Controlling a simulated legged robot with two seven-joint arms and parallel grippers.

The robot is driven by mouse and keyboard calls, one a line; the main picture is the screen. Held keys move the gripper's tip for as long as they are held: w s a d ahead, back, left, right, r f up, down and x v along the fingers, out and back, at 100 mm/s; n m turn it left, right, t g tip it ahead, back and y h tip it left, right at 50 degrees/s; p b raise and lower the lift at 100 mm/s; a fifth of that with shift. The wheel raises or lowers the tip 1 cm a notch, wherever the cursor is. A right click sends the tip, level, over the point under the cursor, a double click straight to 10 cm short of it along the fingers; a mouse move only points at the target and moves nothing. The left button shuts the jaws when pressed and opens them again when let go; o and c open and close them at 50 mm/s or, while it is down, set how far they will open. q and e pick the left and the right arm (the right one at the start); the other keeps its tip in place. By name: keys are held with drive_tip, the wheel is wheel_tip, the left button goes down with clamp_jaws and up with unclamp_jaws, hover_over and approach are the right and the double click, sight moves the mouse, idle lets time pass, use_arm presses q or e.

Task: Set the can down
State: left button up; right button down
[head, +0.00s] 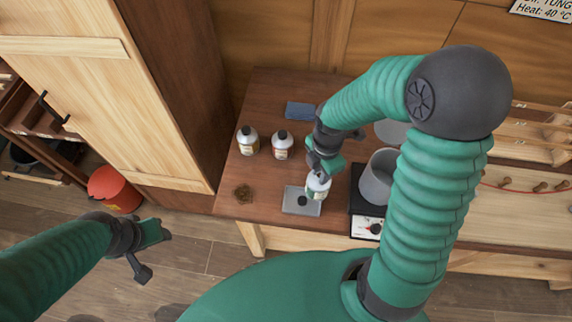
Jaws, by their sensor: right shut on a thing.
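My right gripper (322,171) is shut on a small white can (317,188) with a dark top. The can is over the far right part of a small grey tray (293,207) on the wooden table. I cannot tell whether the can touches the tray. A dark round spot shows on the tray beside the can. The gripper hides part of the can. My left gripper (155,252) is open and empty, out over the floor to the left of the table.
A blue folded cloth (300,110) lies behind. A grey pot (377,180) stands on a hot plate (368,227) at right. A small brown coil (242,194) lies at left. A red bucket (114,188) is on the floor.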

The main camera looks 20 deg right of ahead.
drive_tip(key=w+d+f+p, duration=0.2)
drive_tip(key=w+d, duration=0.1)
drive_tip(key=w, duration=0.4)
drive_tip(key=w+d+f+p, duration=0.2)
drive_tip(key=w+d+f, duration=0.1)
drive_tip(key=w, duration=0.4)
drive_tip(key=shift+d+p, duration=0.4)
drive_tip(key=shift+d, duration=0.25)
drive_tip(key=c, duration=1.6)
unclamp_jaws()
drive_tip(key=shift+f, duration=0.1)
drive_tip(key=o, duration=0.4)
drive_tip(key=shift+s, duration=0.1)
drive_tip(key=shift+c, duration=0.2)
